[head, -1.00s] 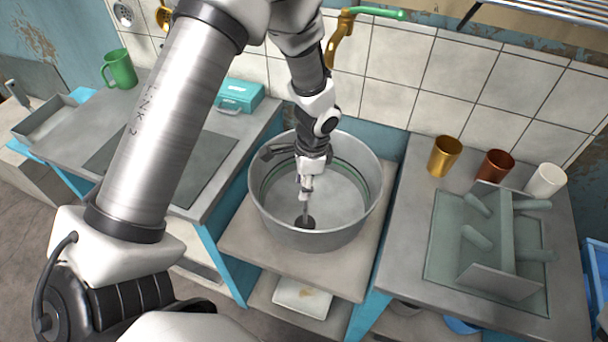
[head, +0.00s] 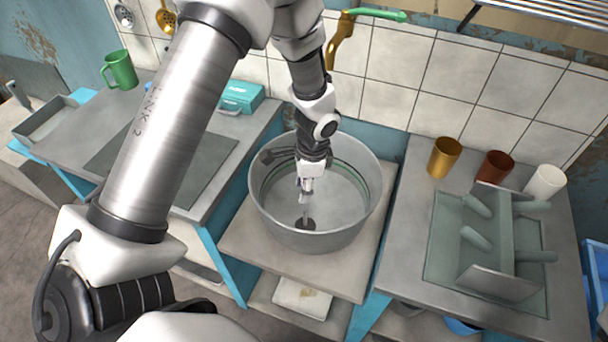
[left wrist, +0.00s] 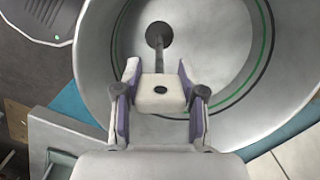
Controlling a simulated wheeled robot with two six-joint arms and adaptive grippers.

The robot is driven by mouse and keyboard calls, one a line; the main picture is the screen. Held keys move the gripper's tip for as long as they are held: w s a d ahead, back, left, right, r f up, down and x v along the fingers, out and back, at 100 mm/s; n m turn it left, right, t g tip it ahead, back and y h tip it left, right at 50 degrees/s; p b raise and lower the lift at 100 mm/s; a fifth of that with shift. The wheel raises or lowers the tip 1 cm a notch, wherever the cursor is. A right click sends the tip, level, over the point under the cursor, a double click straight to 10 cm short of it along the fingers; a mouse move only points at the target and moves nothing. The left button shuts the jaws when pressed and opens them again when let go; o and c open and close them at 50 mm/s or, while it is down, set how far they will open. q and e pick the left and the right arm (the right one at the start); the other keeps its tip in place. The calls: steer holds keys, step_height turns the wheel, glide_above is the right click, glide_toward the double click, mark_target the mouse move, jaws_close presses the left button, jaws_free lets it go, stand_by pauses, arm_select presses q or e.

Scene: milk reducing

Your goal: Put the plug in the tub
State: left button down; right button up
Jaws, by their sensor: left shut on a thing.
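The tub (head: 330,238) is a round grey metal basin with a green line inside, standing on a shelf between two counters. The plug (head: 305,224) is a dark disc with a thin grey stem, seen inside the tub near its front wall. My left gripper (head: 306,190) points down into the tub and is shut on the plug's stem. In the left wrist view the plug (left wrist: 159,34) shows beyond the fingers (left wrist: 158,72), over the tub's floor (left wrist: 205,50). I cannot tell whether the disc touches the floor. My right gripper is not in view.
A brass tap with a green spout (head: 342,40) is on the wall behind. The right counter holds several cups (head: 444,157) and a rack (head: 500,250). The left counter holds a teal box (head: 242,96) and a green mug (head: 119,69). The tub's wall surrounds my gripper.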

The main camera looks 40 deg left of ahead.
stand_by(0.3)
arm_select(q)
steer(key=c, duration=0.6)
jaws_free()
steer(key=o, duration=0.6)
steer(key=shift+r, duration=0.1)
step_height(320, 180, up, 7)
steer(key=p, duration=0.7)
steer(key=shift+r, duration=0.2)
steer(key=shift+f, duration=0.1)
